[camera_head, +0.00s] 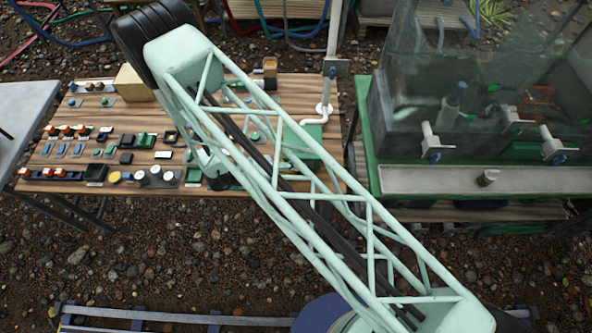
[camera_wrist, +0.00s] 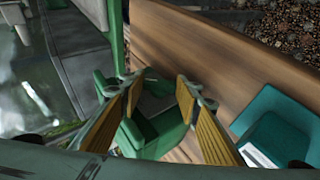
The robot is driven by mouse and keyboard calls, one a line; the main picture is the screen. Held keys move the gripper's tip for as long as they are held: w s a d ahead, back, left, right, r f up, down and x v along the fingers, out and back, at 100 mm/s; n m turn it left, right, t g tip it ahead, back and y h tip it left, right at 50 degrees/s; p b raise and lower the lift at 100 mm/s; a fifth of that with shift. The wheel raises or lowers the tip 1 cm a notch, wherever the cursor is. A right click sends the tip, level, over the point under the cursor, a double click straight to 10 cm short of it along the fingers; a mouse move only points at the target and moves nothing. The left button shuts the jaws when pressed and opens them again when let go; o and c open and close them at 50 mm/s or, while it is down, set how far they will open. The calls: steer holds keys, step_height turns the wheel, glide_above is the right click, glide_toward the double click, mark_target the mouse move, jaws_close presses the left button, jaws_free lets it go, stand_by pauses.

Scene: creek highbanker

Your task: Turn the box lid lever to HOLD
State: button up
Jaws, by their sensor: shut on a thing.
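In the wrist view my gripper (camera_wrist: 163,82) points down at the wooden bench, its two yellow-padded fingers set apart. A green block-like part (camera_wrist: 150,132) with a grey face shows between the fingers, and they are shut on it. I cannot tell whether this part is the box lid lever. No HOLD marking can be read. In the head view a green box (camera_head: 303,148) stands at the bench's right end, partly behind my arm. The fingers cannot be made out in the head view.
The wooden bench (camera_head: 60,158) carries several rows of small switches, buttons and knobs left of my arm. A white pipe (camera_head: 323,108) stands at its right end. A green-framed tank (camera_head: 480,180) with white valve handles is farther right. A teal block (camera_wrist: 275,130) lies right of my fingers.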

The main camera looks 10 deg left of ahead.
steer(key=shift+h, duration=0.3)
stand_by(0.4)
steer(key=o, duration=0.8)
steer(key=shift+o, duration=0.2)
steer(key=shift+a, duration=0.15)
steer(key=shift+v, duration=3.95)
steer(key=shift+s+f, duration=0.1)
steer(key=shift+c, duration=0.3)
